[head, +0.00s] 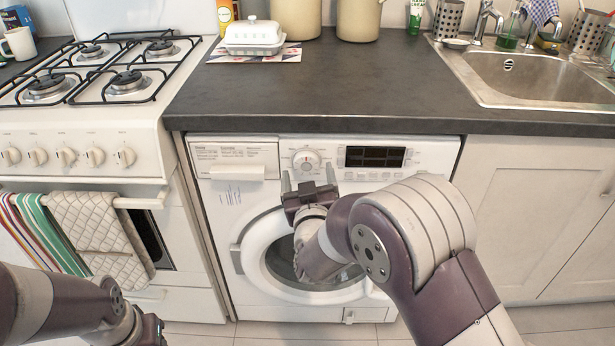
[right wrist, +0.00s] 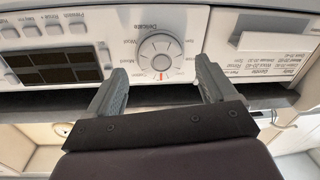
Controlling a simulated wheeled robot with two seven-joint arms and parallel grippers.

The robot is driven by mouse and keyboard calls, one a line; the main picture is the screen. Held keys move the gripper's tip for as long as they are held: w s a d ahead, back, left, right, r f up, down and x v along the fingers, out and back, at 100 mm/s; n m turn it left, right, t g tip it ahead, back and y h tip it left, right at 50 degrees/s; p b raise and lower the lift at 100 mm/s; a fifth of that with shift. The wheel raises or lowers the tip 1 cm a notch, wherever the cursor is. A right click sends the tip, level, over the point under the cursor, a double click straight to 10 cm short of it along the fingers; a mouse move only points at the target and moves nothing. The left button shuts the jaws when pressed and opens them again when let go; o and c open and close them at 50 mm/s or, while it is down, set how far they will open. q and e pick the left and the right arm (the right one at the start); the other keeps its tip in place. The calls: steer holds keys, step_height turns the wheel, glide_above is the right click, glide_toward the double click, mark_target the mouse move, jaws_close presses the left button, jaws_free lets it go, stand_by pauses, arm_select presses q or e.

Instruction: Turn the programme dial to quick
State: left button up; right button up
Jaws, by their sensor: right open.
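The programme dial (head: 306,160) is a round white knob on the washer's (head: 235,200) front panel, left of a dark display. In the right wrist view, which is upside down, the dial (right wrist: 160,55) has a red mark on its lower edge. Printed words such as Delicate, Wool and Mixed ring it; I cannot make out "quick". My right gripper (head: 308,177) is open and empty, just in front of and slightly below the dial. Its two fingers (right wrist: 162,78) lie either side of the dial in the wrist view, apparently not touching it. My left arm is at the lower left; its fingers are out of frame.
The dark countertop (head: 390,85) overhangs just above the panel. A detergent drawer (head: 236,160) is left of the dial, and the display (head: 375,157) and buttons are right. The round door (head: 262,262) is below. A stove (head: 90,120) stands left, a cabinet (head: 535,210) right.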

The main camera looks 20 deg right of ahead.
mark_target(306, 163)
steer(key=shift+w+d, duration=0.2)
steer(key=shift+w, duration=0.95)
steer(key=c, duration=1.1)
steer(key=shift+o, duration=0.2)
